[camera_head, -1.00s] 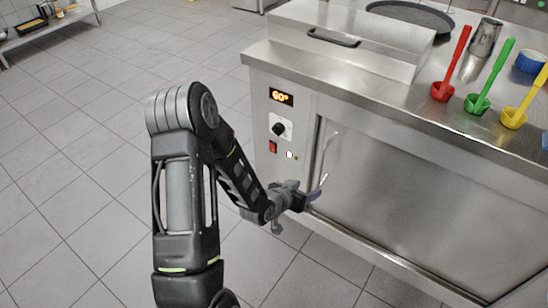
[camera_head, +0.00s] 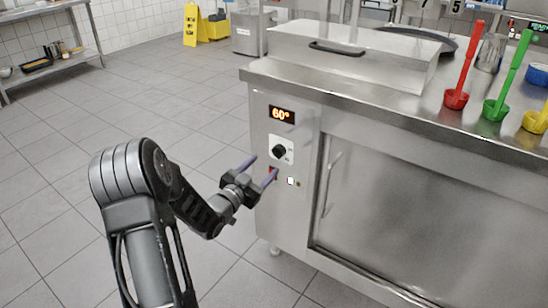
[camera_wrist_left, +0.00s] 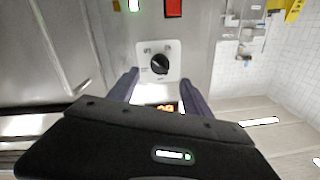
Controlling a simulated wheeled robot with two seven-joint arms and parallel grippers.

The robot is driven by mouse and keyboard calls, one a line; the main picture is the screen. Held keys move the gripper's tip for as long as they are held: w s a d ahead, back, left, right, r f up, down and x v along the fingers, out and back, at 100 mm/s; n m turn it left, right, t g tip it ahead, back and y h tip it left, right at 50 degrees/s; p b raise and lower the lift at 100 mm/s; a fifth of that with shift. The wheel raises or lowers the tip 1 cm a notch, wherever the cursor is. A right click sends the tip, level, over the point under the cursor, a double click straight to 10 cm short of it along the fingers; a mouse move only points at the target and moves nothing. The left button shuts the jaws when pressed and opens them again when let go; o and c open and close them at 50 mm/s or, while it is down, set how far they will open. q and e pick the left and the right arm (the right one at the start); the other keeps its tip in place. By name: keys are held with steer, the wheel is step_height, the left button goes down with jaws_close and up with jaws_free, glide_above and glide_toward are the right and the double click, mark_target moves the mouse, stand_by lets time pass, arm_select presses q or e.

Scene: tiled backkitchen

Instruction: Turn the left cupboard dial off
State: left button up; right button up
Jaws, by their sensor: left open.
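The cupboard dial (camera_head: 279,151) is a black round knob on a white plate, on the steel front panel under an orange display (camera_head: 282,115) reading 60°. My left gripper (camera_head: 262,167) is open, with its two dark fingers pointing at the panel just left of and below the dial. In the left wrist view, which looks upside down, the dial (camera_wrist_left: 160,63) appears between the fingertips of the left gripper (camera_wrist_left: 160,73). The fingers look apart from the knob; I cannot tell the exact distance. My right gripper is not in view.
A red switch (camera_head: 273,173) sits below the dial, partly behind a finger. The cupboard door handle (camera_head: 331,184) stands out to the right. The steel counter edge (camera_head: 380,110) overhangs above. Red (camera_head: 457,98) and green (camera_head: 496,108) ladles stand on top. The tiled floor at left is clear.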

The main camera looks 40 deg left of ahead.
mark_target(275, 155)
arm_select(q)
steer(key=w, duration=0.7)
steer(key=shift+a+b, duration=0.3)
steer(key=shift+b, duration=0.1)
steer(key=shift+c, duration=0.2)
jaws_close()
